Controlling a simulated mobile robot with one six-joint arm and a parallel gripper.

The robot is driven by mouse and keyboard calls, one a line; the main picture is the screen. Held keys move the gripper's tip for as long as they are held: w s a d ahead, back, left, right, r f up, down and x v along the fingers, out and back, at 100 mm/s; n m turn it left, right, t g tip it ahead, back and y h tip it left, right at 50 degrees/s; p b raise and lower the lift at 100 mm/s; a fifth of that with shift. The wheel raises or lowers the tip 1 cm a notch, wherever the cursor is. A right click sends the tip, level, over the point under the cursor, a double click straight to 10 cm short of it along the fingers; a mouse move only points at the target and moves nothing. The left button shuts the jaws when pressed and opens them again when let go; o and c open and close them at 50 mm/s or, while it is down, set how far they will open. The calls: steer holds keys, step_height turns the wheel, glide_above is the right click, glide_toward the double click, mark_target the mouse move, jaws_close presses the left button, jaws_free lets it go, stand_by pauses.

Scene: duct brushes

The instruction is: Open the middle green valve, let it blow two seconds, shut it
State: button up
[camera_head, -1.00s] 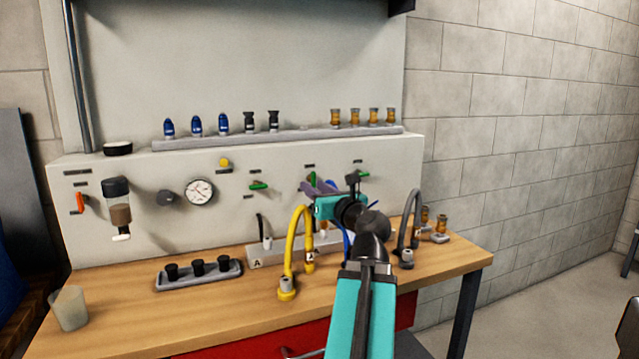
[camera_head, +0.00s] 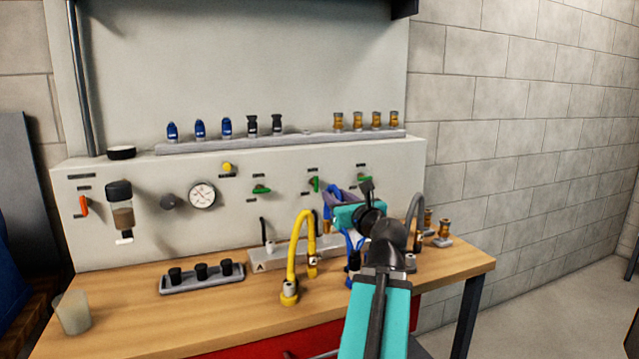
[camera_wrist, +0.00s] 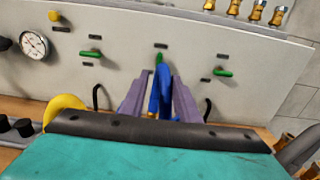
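The middle green valve (camera_head: 315,183) on the panel has its handle upright; it also shows in the wrist view (camera_wrist: 160,57). The green handles left (camera_head: 261,189) and right (camera_head: 362,179) of it lie level. My gripper (camera_wrist: 161,82) has its two purple fingers apart, short of the panel and below the middle valve in the wrist view. A blue hose (camera_wrist: 162,92) shows between the fingers, close to the right one; I see no clear grip on it. In the head view, my gripper (camera_head: 339,194) is right of the valve, its fingers partly hidden.
A yellow hose (camera_head: 297,245) and a grey hose (camera_head: 412,215) arch above the bench (camera_head: 210,318). A gauge (camera_head: 202,195) and a red handle (camera_head: 83,206) sit left on the panel. A cup (camera_head: 73,312) stands at the bench's left; the front left of the bench is clear.

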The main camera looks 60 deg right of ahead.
mark_target(317, 184)
steer(key=shift+p+x, duration=0.85)
steer(key=shift+p, duration=0.25)
steer(key=p+x, duration=0.3)
steer(key=p, duration=0.8)
steer(key=shift+r, duration=0.15)
steer(key=p, duration=0.2)
steer(key=shift+w+d+p, duration=0.1)
steer(key=shift+w+p, duration=0.25)
steer(key=w+d+p, duration=0.1)
steer(key=p, duration=0.3)
steer(key=shift+f+p+x, duration=0.2)
steer(key=shift+p+x, duration=0.5)
steer(key=shift+x, duration=2.15)
